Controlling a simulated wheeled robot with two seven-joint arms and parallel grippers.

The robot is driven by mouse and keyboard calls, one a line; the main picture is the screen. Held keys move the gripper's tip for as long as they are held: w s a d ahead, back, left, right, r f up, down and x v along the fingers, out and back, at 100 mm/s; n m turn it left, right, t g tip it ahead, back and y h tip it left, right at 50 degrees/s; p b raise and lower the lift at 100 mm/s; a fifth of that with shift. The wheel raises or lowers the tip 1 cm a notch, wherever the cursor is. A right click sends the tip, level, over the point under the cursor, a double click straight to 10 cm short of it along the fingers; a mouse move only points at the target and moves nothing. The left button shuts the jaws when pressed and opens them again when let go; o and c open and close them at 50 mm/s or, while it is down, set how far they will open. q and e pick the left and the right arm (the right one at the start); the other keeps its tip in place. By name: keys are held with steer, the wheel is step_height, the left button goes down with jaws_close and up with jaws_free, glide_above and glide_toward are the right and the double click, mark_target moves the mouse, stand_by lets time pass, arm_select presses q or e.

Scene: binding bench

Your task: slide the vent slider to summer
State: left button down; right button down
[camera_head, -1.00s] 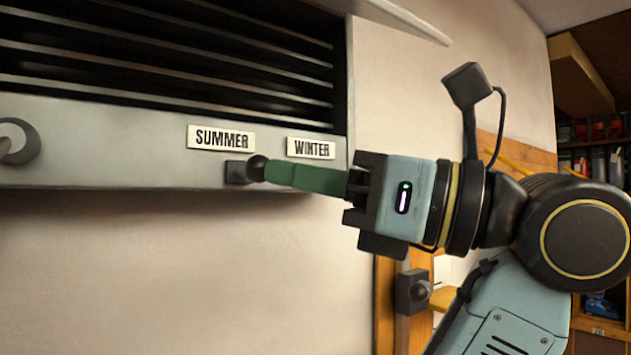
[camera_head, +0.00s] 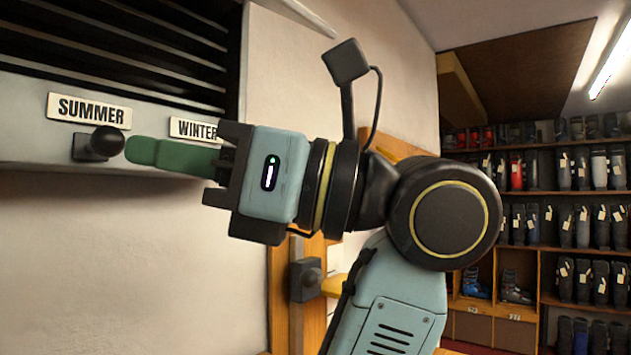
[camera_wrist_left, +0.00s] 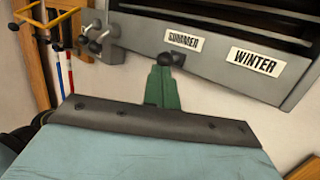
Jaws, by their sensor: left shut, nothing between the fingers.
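The vent slider's dark knob (camera_head: 106,142) sits below the SUMMER label (camera_head: 87,110) on the grey vent panel. The WINTER label (camera_head: 193,129) is to its right, partly covered by my gripper. My left gripper (camera_head: 130,151) is shut and empty, its green fingertips just right of the knob. Whether they touch it is hard to tell. In the left wrist view the closed fingers (camera_wrist_left: 162,88) point at the knob (camera_wrist_left: 170,60), which is partly hidden behind the tips, below the SUMMER label (camera_wrist_left: 185,40). My right gripper is not in view.
Dark vent slats (camera_head: 120,45) lie above the labels. The wall below the panel is bare. A wooden frame with a dark fitting (camera_head: 305,280) stands below my wrist. Boot shelves (camera_head: 545,200) are far right. The wrist view shows another knob (camera_wrist_left: 95,46) at the panel's left.

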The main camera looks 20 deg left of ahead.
arm_select(q)
steer(key=b+v, duration=0.1)
steer(key=v, duration=1.1)
steer(key=shift+d, duration=0.25)
